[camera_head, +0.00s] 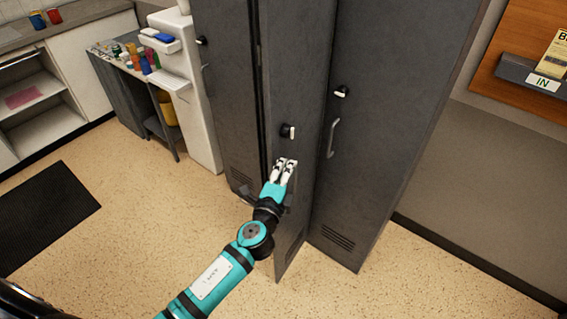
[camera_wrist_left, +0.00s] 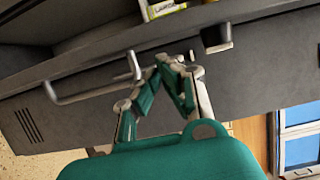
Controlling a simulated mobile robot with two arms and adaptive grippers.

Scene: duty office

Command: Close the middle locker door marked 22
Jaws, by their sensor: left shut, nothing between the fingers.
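The middle locker door (camera_head: 297,75) is dark grey and stands ajar, angled out from the locker front. Its black lock (camera_head: 288,131) shows just above my left gripper (camera_head: 284,166). No number is readable. My left gripper is shut and empty, close in front of this door; I cannot tell whether it touches. In the left wrist view the shut fingertips (camera_wrist_left: 176,62) are beside a metal handle (camera_wrist_left: 92,88) on a grey door (camera_wrist_left: 75,122), with a lock (camera_wrist_left: 216,40) to the right. My right gripper is not in view.
The right locker door (camera_head: 385,110) is shut, with its own handle (camera_head: 333,138). The left locker door (camera_head: 226,95) looks shut. A white sink unit (camera_head: 192,95) and a cluttered side table (camera_head: 122,68) stand left. The floor (camera_head: 150,215) before the lockers is clear.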

